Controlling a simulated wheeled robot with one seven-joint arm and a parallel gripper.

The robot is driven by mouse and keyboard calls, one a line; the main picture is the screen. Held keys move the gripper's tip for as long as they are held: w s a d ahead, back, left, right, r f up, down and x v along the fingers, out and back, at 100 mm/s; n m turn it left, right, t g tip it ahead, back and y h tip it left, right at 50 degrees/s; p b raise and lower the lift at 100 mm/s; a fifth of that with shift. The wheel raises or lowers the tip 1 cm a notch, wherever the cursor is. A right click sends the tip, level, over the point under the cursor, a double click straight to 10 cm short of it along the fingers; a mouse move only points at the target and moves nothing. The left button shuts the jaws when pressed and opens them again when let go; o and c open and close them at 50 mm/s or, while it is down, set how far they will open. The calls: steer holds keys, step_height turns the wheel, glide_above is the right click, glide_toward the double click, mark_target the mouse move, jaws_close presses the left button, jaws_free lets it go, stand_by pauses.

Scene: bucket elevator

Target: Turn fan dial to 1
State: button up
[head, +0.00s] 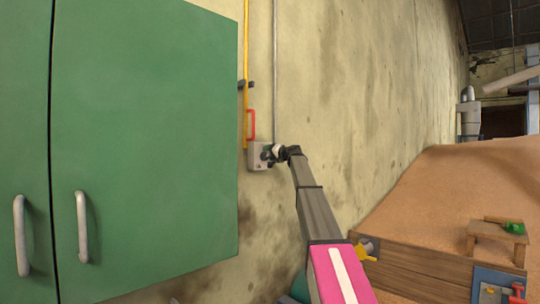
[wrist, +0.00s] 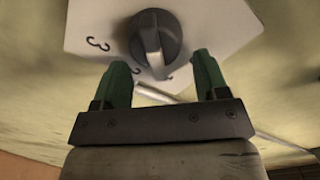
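The fan dial (wrist: 155,38) is a dark grey round knob with a raised grip bar, on a pale plate (wrist: 90,28). In the wrist view a "3" shows at its left and another numeral, partly hidden, below it. In the head view the pale control box (head: 256,155) is on the wall, its dial mostly covered by my gripper (head: 268,153). In the wrist view my gripper (wrist: 160,75) has two green fingers spread apart, with nothing clearly between them. The dial appears just beyond the fingertips; I cannot tell whether they touch it.
A green cabinet (head: 150,130) with two grey handles stands left of the box. A red handle (head: 251,125) and a yellow pipe (head: 246,60) are above the box. A wooden bin (head: 420,270) with brown grain (head: 440,190) is at the lower right.

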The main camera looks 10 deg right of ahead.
steer(key=v, duration=1)
steer(key=shift+s+d, duration=0.2)
steer(key=shift+s, duration=0.1)
steer(key=s+a+f+g+h, duration=0.1)
steer(key=s+a+f+g, duration=0.3)
steer(key=f, duration=1)
steer(key=s+a+f+g+h, duration=0.15)
steer(key=s+f, duration=0.45)
steer(key=f, duration=0.9)
steer(key=s+a+f+g+h, duration=0.15)
steer(key=s+f, duration=0.35)
steer(key=f, duration=0.9)
steer(key=s+f+n+g+h, duration=0.1)
steer(key=s+f+g+h, duration=0.2)
steer(key=s+f, duration=1.1)
steer(key=s+f+g+h, duration=0.3)
steer(key=s+f, duration=1.1)
steer(key=s, duration=0.6)
steer(key=shift+s+a+f+n+g+h, duration=0.3)
steer(key=shift+s+a+n+g, duration=0.1)
steer(key=shift+g, duration=0.4)
